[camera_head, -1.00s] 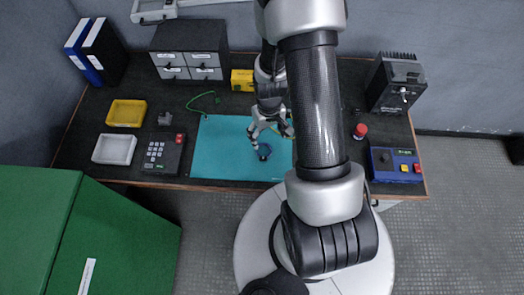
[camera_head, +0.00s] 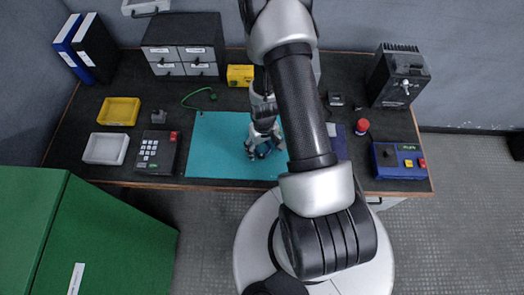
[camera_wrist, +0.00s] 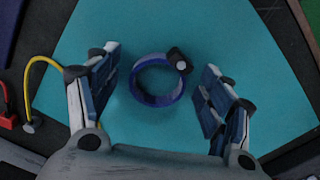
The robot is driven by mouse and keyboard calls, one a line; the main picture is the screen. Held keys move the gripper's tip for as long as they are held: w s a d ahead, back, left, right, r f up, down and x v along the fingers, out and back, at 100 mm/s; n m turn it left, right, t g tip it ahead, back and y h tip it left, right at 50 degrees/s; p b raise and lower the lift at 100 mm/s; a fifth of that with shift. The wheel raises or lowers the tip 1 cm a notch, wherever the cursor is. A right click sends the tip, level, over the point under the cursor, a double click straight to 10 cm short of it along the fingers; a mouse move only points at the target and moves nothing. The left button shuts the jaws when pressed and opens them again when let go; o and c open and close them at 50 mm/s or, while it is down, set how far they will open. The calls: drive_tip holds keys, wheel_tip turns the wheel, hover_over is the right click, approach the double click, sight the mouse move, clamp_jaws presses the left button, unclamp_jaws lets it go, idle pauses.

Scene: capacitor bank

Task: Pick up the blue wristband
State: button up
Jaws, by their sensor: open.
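The blue wristband (camera_wrist: 141,93) is a round blue band with a black stud on its upper right side. It lies on the teal mat (camera_wrist: 250,60). In the wrist view it sits between the two fingers of my gripper (camera_wrist: 157,95), which is open, with a gap to each finger. In the head view my gripper (camera_head: 260,150) is low over the front part of the mat (camera_head: 210,150). The wristband (camera_head: 263,151) is partly hidden there by the fingers.
Left of the mat stand a keypad box (camera_head: 156,153), a white tray (camera_head: 106,148) and a yellow tray (camera_head: 119,111). A drawer cabinet (camera_head: 184,46) stands behind. A blue device (camera_head: 400,161) and a red-capped item (camera_head: 362,126) are on the right. A green cord (camera_head: 190,99) lies behind the mat.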

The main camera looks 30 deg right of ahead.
drive_tip(key=c, duration=0.9)
drive_tip(key=shift+r, duration=0.15)
